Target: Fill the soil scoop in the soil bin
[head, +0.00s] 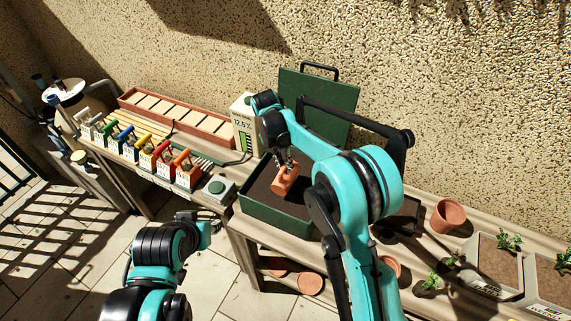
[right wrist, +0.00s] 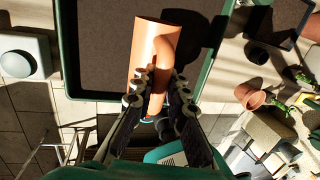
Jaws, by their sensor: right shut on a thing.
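The orange soil scoop (head: 284,181) is held in my right gripper (head: 287,161) over the dark soil (head: 260,187) in the green soil bin (head: 272,221). In the right wrist view, both fingers of my right gripper (right wrist: 159,88) close around the handle of the scoop (right wrist: 147,52). The scoop's shadow falls on the soil to its right, so the scoop looks raised above the soil. Its inside is turned away, so I cannot tell whether it holds soil.
The bin's green lid (head: 335,97) stands open behind it. A grey box with a green button (head: 219,190) sits left of the bin. Coloured-handled tools (head: 148,150) stand farther left. A terracotta pot (head: 447,215) and planters (head: 497,262) are to the right.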

